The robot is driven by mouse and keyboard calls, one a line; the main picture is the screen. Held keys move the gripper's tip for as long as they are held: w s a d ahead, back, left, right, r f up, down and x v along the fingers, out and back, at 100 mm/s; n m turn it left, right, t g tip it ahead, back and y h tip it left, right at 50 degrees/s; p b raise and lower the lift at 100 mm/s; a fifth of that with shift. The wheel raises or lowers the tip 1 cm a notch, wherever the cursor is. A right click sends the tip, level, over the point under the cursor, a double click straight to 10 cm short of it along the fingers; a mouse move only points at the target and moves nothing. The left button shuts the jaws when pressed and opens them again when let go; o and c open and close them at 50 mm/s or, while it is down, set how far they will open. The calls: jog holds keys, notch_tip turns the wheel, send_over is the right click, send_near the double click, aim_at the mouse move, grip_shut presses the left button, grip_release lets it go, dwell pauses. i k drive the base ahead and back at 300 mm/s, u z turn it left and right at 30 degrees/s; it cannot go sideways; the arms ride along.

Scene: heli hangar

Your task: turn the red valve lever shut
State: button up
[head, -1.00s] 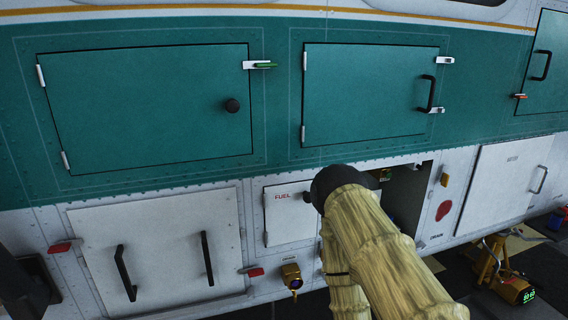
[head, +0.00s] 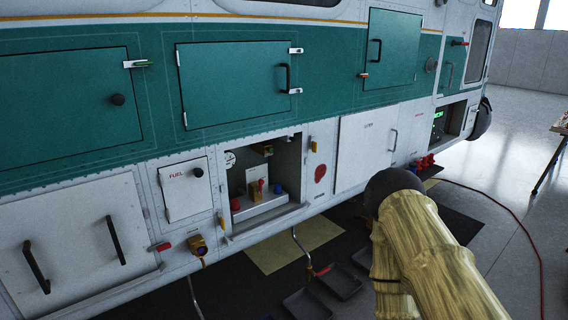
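Inside an open bay (head: 293,163) in the white lower side of the helicopter, a small red lever-like part (head: 262,184) stands on a brass-coloured fitting in front of a pale plate. It is too small to tell how it is turned. A red knob (head: 235,205) and a blue knob (head: 278,188) sit on either side of it. Below the hull, a bent pipe with a red handle (head: 323,271) hangs over the trays. I cannot tell for certain which red part is the valve lever. My arm, tan-sleeved with a black end, fills the lower right; my gripper does not show.
The closed FUEL hatch (head: 186,188) is left of the bay. A brass-coloured box (head: 198,245) juts out below it. Dark trays (head: 306,304) lie on the floor under the hull. A red hose (head: 530,240) crosses the open grey floor at right.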

aim_at(260, 181)
jog(key=z, duration=0.65)
jog(key=i, duration=0.95)
jog(key=u, duration=0.75)
jog(key=i, duration=0.55)
jog(key=u, duration=0.55)
